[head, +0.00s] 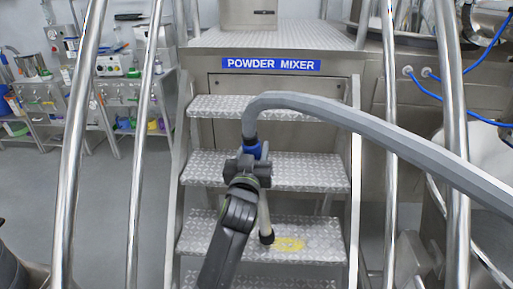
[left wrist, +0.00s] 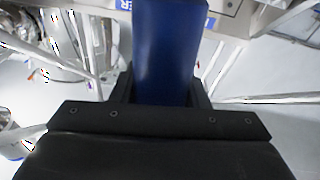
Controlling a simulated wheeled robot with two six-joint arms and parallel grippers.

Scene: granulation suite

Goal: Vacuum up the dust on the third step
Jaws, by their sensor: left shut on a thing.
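My left gripper (head: 248,168) is shut on the blue grip of the vacuum wand (head: 252,150); the blue grip (left wrist: 168,55) fills the middle of the left wrist view between the two fingers. A grey hose (head: 370,125) runs from the top of the wand to the right. The wand's tube slants down to a dark nozzle (head: 267,237) over a diamond-plate step (head: 205,236), low in the head view. A yellow dust patch (head: 289,244) lies on that step, just right of the nozzle. I cannot tell whether the nozzle touches the step. My right gripper is not in view.
More steps (head: 310,172) climb to a platform (head: 340,34) labelled "POWDER MIXER". Shiny handrails (head: 146,130) flank the stairs on both sides. A bench with equipment (head: 120,85) stands at the back left. Blue cables (head: 440,98) hang at the right.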

